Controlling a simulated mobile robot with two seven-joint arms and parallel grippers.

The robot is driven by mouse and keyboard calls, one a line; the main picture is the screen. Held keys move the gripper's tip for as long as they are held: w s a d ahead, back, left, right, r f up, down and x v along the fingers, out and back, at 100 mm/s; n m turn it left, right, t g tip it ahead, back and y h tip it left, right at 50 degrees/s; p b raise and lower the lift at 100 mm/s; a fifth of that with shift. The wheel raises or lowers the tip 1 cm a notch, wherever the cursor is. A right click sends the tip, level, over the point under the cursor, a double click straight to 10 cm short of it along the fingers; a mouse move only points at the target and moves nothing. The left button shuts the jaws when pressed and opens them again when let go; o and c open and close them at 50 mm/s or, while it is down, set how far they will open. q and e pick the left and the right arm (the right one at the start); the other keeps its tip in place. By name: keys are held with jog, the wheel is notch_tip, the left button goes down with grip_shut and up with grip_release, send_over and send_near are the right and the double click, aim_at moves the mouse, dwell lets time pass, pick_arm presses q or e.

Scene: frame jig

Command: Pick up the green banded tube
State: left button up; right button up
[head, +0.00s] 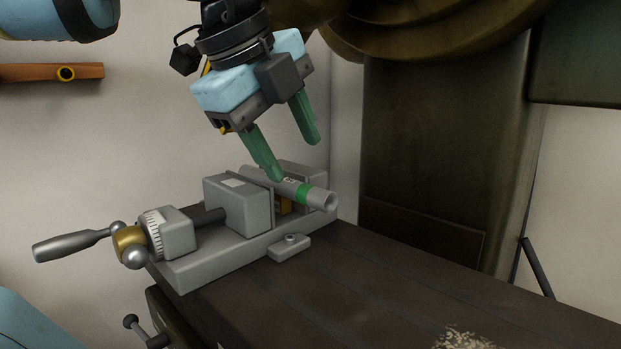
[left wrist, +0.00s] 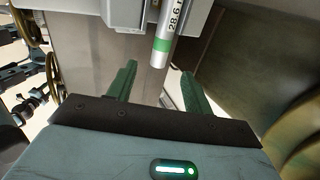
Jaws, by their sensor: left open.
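The green banded tube (head: 318,195) is a grey tube with a green band near its right end. It lies in the jaws of a grey vise (head: 238,203) on the dark machine table, its open end sticking out to the right. The tube also shows at the top of the left wrist view (left wrist: 164,45), with printed marking above the band. My left gripper (head: 291,161) is open, its green fingers pointing down above the tube. In the left wrist view the fingers (left wrist: 158,82) are apart with nothing between them. My right gripper is not in view.
The vise handle (head: 72,245) sticks out to the left. The dark table (head: 400,285) is mostly clear, with shavings (head: 463,340) at its front. A dark machine column (head: 440,150) stands behind at the right. A wooden bar (head: 40,73) is on the left wall.

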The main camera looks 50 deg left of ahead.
aim_at(312, 190)
pick_arm(q)
jog(key=shift+x, duration=3.65)
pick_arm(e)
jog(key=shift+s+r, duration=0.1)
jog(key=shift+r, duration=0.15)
pick_arm(q)
grip_shut()
jog(key=shift+a, duration=0.1)
jog(key=shift+r, duration=0.1)
